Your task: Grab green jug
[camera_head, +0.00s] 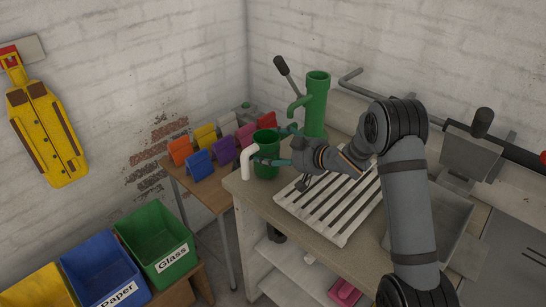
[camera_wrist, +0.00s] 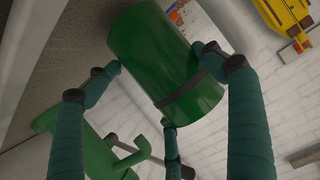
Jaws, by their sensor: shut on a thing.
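The green jug (camera_head: 265,141) stands upright at the left end of the counter, beside a white bent pipe. My gripper (camera_head: 273,149) reaches it from the right, with teal fingers around its body. In the wrist view the green jug (camera_wrist: 160,55) fills the upper middle, with a dark band around it. There my gripper (camera_wrist: 157,72) has teal, dark-jointed fingers closed on the jug from several sides. The jug's far side is hidden. I cannot tell whether its base touches the counter.
A green hand pump (camera_head: 316,105) stands just behind the jug; it also shows in the wrist view (camera_wrist: 90,155). A white slatted rack (camera_head: 325,212) lies right of the jug. A wooden table (camera_head: 208,192) with several coloured holders is left. Labelled bins stand lower left.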

